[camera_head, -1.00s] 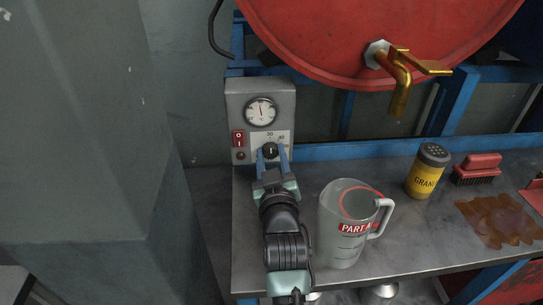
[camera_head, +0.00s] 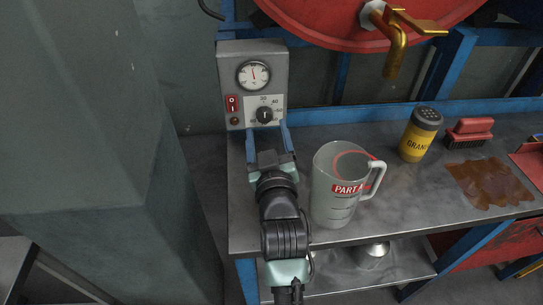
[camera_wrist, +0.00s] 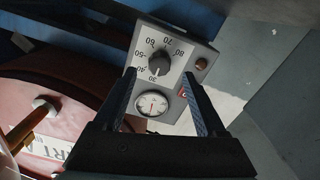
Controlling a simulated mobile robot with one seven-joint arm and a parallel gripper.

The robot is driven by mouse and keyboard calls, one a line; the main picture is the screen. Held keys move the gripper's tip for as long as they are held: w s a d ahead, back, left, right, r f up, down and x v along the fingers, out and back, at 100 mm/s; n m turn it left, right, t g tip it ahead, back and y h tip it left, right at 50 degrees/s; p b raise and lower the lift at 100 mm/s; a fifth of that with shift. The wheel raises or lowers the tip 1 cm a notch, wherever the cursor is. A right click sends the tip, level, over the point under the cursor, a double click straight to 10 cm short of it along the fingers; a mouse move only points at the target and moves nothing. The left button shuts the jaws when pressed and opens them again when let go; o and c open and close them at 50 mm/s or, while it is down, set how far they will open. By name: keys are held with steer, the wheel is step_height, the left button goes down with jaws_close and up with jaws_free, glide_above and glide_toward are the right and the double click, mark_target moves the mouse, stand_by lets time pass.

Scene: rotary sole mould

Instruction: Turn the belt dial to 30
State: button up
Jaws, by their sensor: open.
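The belt dial is a black knob (camera_head: 265,116) on a pale scale plate, low on the front of a grey control box (camera_head: 251,62). In the wrist view the dial (camera_wrist: 159,63) has numbers around it, 30 to 80. A pale mark on the knob appears to point toward 30. My gripper (camera_head: 267,131) is open in front of the box, its fingertips just below and short of the knob. In the wrist view the gripper (camera_wrist: 159,75) has its fingers spread, with nothing between them and a gap to the knob.
The box also carries a round gauge (camera_head: 253,74) and a red switch (camera_head: 233,104). A red drum with a brass tap (camera_head: 396,45) is above.

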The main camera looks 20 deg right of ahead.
steer(key=v, duration=0.8)
steer(key=shift+s+p, duration=0.3)
steer(key=shift+r, duration=0.15)
steer(key=w+a+r+t+y, duration=0.15)
steer(key=a+r, duration=0.25)
steer(key=r, duration=0.7)
steer(key=a+r+t+y, duration=0.1)
steer(key=a+r+t, duration=0.2)
steer(key=r, duration=0.8)
steer(key=s+a+r+t+y, duration=0.1)
steer(key=s+a+r+t, duration=0.4)
steer(key=r, duration=0.6)
steer(key=s+a+r+t+y, duration=0.15)
steer(key=s+a+r, duration=0.35)
steer(key=r, duration=0.6)
step_height(320, 180, up, 22)
steer(key=d+g+p, duration=0.1)
steer(key=p, duration=2.1)
steer(key=shift+s+d+r+p, duration=0.2)
steer(key=shift+s+d+p, duration=0.1)
steer(key=shift+p, duration=0.1)
steer(key=shift+o, duration=0.4)
